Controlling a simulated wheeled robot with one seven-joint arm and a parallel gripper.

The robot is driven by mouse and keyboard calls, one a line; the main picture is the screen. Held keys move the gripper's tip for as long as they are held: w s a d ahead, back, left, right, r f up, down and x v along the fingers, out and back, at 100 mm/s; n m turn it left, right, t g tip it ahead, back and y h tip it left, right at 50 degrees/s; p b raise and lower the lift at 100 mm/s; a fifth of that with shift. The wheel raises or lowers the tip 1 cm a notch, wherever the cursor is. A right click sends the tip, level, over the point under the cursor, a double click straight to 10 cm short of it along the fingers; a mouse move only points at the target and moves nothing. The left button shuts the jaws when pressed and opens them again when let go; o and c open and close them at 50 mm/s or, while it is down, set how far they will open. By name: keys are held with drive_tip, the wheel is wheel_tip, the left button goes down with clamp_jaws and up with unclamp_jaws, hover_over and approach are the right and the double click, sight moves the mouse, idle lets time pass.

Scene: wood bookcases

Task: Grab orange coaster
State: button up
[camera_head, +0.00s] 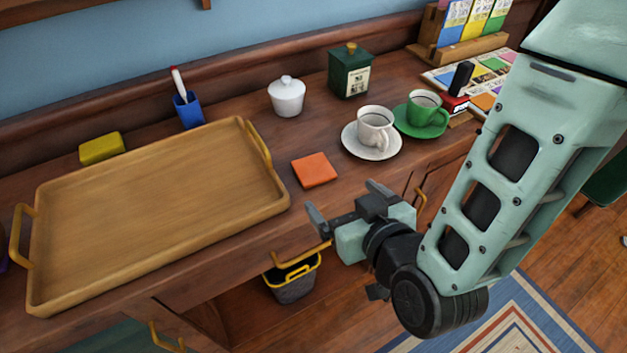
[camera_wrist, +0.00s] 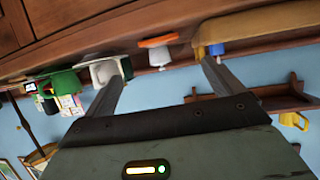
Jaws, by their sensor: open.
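The orange coaster (camera_head: 314,170) lies flat on the wooden cabinet top, between the tray and the white cup. It also shows in the wrist view (camera_wrist: 157,41), between and beyond the fingers. My gripper (camera_head: 343,202) is open and empty near the cabinet's front edge, just in front of the coaster and apart from it. Its two fingers (camera_wrist: 162,72) spread wide in the wrist view. Nothing hides the coaster in the head view.
A wooden tray (camera_head: 150,205) with yellow handles fills the left. A white cup (camera_head: 375,128) on a saucer and a green cup (camera_head: 424,108) stand to the right. A white lidded jar (camera_head: 287,96) and a green canister (camera_head: 349,72) stand behind. Bare wood surrounds the coaster.

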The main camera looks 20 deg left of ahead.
sight(314, 169)
drive_tip(key=shift+p+x, duration=1.05)
drive_tip(key=shift+x, duration=4.75)
drive_tip(key=c, duration=1.1)
